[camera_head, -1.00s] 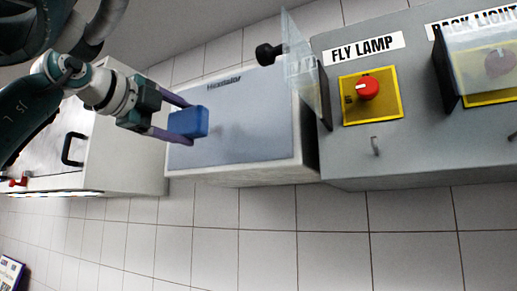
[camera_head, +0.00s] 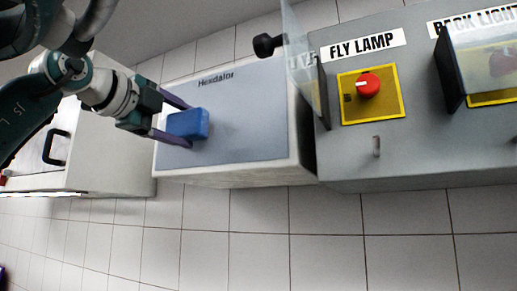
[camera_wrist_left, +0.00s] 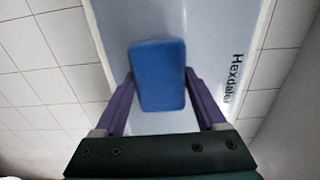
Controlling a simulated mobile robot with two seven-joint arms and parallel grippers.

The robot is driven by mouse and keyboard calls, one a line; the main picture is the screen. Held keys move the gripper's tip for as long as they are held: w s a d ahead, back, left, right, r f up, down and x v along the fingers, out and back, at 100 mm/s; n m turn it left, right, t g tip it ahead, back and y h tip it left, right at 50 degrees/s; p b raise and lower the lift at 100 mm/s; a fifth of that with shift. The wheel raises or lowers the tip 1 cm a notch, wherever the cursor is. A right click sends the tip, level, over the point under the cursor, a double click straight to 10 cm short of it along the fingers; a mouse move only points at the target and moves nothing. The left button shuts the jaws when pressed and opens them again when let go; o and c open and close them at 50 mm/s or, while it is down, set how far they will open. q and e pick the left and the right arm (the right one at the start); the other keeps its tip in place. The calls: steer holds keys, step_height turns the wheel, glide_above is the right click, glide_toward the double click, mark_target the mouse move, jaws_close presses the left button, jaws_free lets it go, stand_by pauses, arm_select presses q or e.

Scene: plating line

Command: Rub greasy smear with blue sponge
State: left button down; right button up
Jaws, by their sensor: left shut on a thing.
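A blue sponge (camera_head: 188,124) is held between the purple fingers of my left gripper (camera_head: 182,122), which is shut on it. The sponge is over the left part of the grey top panel (camera_head: 245,115) of a white unit marked "Hexdalor". In the left wrist view the sponge (camera_wrist_left: 158,76) sits between both fingertips, with the panel (camera_wrist_left: 205,25) behind it. I cannot tell whether the sponge touches the panel. A faint darker patch (camera_head: 222,130) just right of the sponge may be the smear or a shadow. My right gripper is not in view.
A grey control box stands to the right, with a "FLY LAMP" label (camera_head: 363,45) and a red knob (camera_head: 368,84) on a yellow plate. A clear raised cover (camera_head: 303,62) stands at its left edge. A white cabinet with a black handle (camera_head: 57,147) is at left. Tiled floor lies below.

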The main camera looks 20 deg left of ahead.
arm_select(q)
steer(key=shift+w+d, duration=0.1)
steer(key=shift+w, duration=0.9)
